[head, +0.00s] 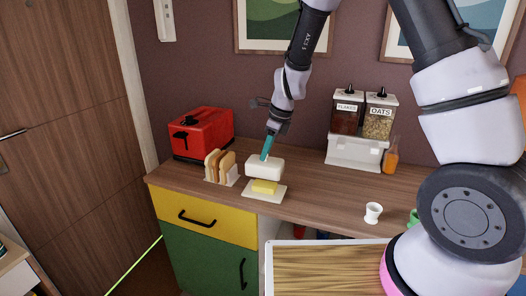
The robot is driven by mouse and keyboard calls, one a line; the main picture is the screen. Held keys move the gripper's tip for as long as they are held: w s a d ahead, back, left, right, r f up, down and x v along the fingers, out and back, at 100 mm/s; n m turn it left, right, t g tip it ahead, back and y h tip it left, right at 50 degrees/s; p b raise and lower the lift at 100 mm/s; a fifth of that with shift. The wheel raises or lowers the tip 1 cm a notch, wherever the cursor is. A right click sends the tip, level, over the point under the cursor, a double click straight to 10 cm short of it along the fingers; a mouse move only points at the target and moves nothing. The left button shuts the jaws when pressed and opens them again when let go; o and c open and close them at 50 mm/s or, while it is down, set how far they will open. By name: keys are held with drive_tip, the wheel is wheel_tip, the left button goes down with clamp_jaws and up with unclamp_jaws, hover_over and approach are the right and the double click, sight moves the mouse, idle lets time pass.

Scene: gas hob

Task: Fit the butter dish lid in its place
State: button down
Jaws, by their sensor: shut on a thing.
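The butter dish lid (264,172) is a white rounded block. My gripper (266,155), with teal fingers, is shut on its top and holds it above the dish. The butter dish base (251,194) is a flat white plate on the wooden counter. A yellow block of butter (264,187) lies on it, uncovered at the front. The lid appears just above and slightly behind the butter in the picture; the exact gap is hard to tell. The knob or grip of the lid is hidden by my fingers.
A toast rack (233,181) with bread stands close left of the dish, and a red toaster (202,134) behind it. Cereal dispensers (355,151) and an orange bottle (391,158) stand at the back right. A white egg cup (373,213) is at the front right. Counter between is clear.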

sight(268, 161)
drive_tip(key=shift+f, duration=2.85)
drive_tip(key=shift+f, duration=0.55)
drive_tip(key=c, duration=0.6)
unclamp_jaws()
drive_tip(key=v, duration=1)
drive_tip(key=shift+r, duration=0.4)
drive_tip(key=shift+d+r, duration=0.1)
